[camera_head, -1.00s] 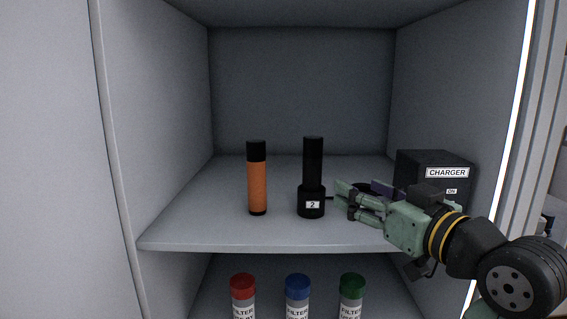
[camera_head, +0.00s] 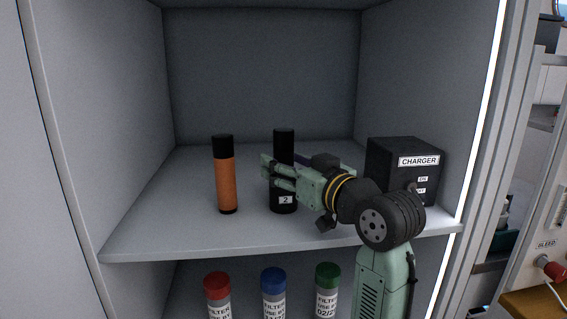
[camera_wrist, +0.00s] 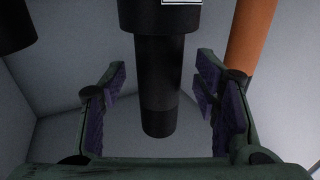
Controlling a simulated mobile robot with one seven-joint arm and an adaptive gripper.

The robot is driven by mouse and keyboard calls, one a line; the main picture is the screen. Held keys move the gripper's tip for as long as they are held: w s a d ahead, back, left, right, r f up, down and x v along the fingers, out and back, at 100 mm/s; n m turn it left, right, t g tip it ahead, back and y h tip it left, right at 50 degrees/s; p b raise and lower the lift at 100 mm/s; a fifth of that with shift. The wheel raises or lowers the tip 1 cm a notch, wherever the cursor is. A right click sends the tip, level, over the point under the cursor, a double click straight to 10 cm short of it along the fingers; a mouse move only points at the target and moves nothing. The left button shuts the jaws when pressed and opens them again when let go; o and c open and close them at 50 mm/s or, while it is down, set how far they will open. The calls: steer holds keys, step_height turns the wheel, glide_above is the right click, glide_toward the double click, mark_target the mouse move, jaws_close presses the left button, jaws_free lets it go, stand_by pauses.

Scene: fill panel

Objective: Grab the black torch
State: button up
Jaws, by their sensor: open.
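The black torch (camera_head: 284,142) stands upright on the upper shelf, with its wide lower part labelled "2" (camera_head: 286,200). My gripper (camera_head: 269,172) reaches in from the right and overlaps the torch at mid-height, hiding part of it. In the wrist view the narrow part of the torch (camera_wrist: 160,85) shows upside down between the open fingers (camera_wrist: 162,75). A gap shows on each side, so neither finger appears to touch it.
A black charger box (camera_head: 392,162) stands on the right. Filter canisters with red (camera_head: 217,284), blue (camera_head: 273,280) and green (camera_head: 327,275) caps stand below the upper shelf (camera_head: 160,240).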

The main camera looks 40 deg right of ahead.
steer(key=shift+w+d, duration=0.15)
steer(key=shift+w, duration=0.7)
steer(key=shift+c, duration=0.2)
jaws_close()
